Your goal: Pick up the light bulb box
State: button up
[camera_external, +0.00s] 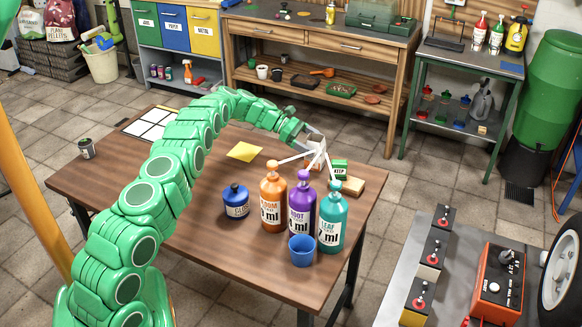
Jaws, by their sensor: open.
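My green arm reaches over the brown wooden table (110,180) from the lower left. My gripper (308,166) is at the table's far right part, with its pale fingers spread open, one toward the left and one toward the right. A small white and orange-brown box (317,163) shows between and behind the fingers, partly hidden by them. I cannot tell for sure that it is the light bulb box, or whether the fingers touch it. A small green and white box marked KEEP (340,168) stands just right of the gripper.
Orange (273,205), purple (301,210) and teal (330,220) bottles stand in front of the gripper. A blue cup (301,250), a dark blue jar (236,202) and a tan block (352,186) are close by. A yellow sheet (244,151) lies left. The table's front left is clear.

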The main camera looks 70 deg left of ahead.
jog(key=shift+x, duration=1.7)
jog(key=shift+d, duration=0.1)
jog(key=c, duration=1)
jog(key=shift+c, duration=0.2)
jog(key=shift+r, duration=0.15)
